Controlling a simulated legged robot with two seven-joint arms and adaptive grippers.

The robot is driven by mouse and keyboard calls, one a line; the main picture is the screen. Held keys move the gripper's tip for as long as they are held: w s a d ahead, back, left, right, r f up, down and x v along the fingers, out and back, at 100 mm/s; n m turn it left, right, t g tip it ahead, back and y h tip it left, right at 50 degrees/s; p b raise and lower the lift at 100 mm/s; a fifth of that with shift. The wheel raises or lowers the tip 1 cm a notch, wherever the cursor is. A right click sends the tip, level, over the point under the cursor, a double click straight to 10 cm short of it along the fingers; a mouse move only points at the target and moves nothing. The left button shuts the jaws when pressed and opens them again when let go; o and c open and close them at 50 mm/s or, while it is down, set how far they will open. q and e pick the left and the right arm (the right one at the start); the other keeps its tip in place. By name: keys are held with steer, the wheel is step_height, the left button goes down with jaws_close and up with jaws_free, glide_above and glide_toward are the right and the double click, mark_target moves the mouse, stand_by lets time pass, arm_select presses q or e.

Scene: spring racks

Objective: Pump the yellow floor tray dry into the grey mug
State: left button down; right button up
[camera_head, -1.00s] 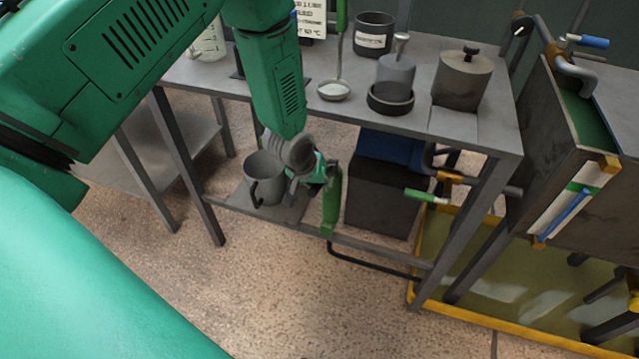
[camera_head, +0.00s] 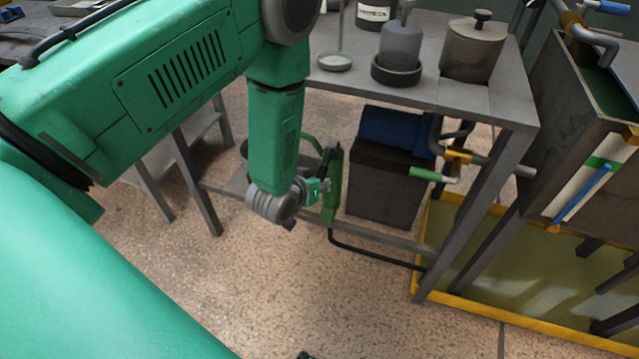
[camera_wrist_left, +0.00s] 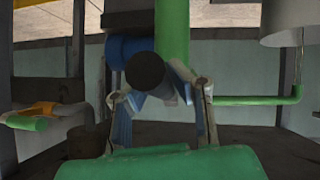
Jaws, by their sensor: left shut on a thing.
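The yellow-rimmed floor tray (camera_head: 470,315) lies at the lower right, with murky yellowish liquid in it. A green hand pump (camera_head: 331,190) stands at the low shelf, and a black hose runs from it toward the tray. The grey mug (camera_head: 243,148) is mostly hidden behind my arm; only a sliver shows. A pale vessel, apparently the mug, shows at the top right of the left wrist view (camera_wrist_left: 290,22), by the pump's green spout (camera_wrist_left: 255,100). My left gripper (camera_head: 318,190) is shut on the dark-ended pump handle (camera_wrist_left: 146,70), beside the pump body. My right gripper is not seen.
A dark box with a blue top (camera_head: 385,185) stands right of the pump. A green-handled valve (camera_head: 432,174) juts out beside it. Table legs flank the shelf. The tabletop holds a lidded pot (camera_head: 470,50) and dishes.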

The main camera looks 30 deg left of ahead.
arm_select(q)
steer(key=shift+w+a+f+t+b, duration=0.1)
steer(key=shift+w+f+t+b, duration=0.1)
steer(key=shift+f+t+b, duration=0.7)
steer(key=c, duration=1.4)
jaws_free()
steer(key=v, duration=1.1)
steer(key=shift+s, duration=0.4)
